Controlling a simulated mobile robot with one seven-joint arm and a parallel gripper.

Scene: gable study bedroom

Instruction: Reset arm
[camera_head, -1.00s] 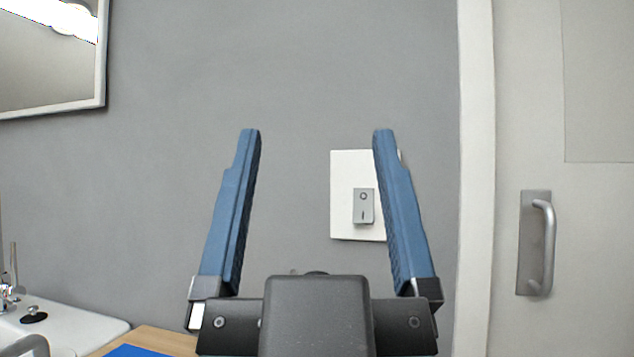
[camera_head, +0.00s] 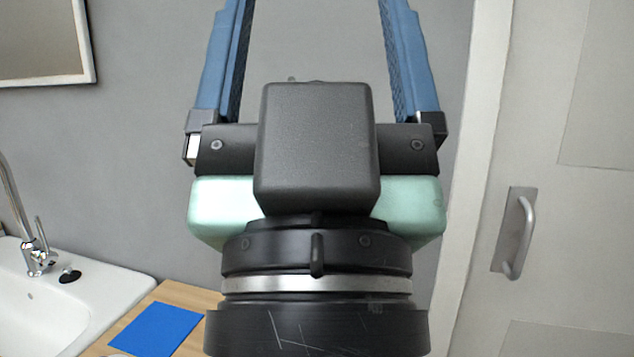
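My gripper (camera_head: 315,20) is in the upper middle of the head view. Its two blue fingers stand wide apart, with nothing between them but the grey wall behind. The fingertips are cut off by the top edge of the picture. The dark gripper body, pale green housing and black wrist fill the centre, in front of the wall. The light switch plate seen earlier does not show now; the gripper covers that area.
A white sink (camera_head: 100,290) with a chrome tap (camera_head: 37,240) is at the lower left. Beside it a wooden counter (camera_head: 185,295) bears a blue sheet (camera_head: 158,330). A framed mirror (camera_head: 40,40) hangs at upper left. A pale door (camera_head: 555,200) with a metal handle (camera_head: 518,235) is at right.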

